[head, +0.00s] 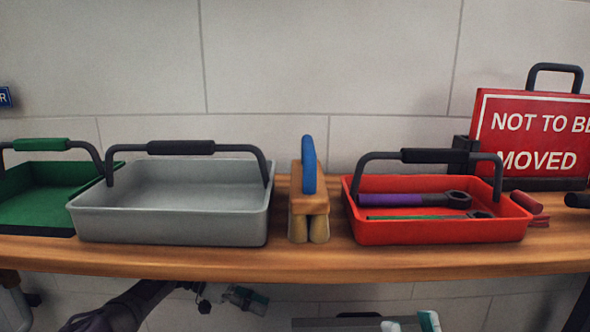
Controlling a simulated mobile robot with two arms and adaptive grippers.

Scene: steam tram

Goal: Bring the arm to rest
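My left arm comes in from the lower left, below the worktop. Its gripper (245,299) is small and seen at an angle beneath the bench edge, clear of everything on top; whether its fingers are apart is unclear.
On the wooden bench (310,264) stand a green tray (45,195), an empty grey tray (170,222), a blue-handled brush (309,165) and a red tray (440,232) holding a purple-handled wrench (405,200) and a green-handled tool (415,217). A red sign (535,135) stands behind.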

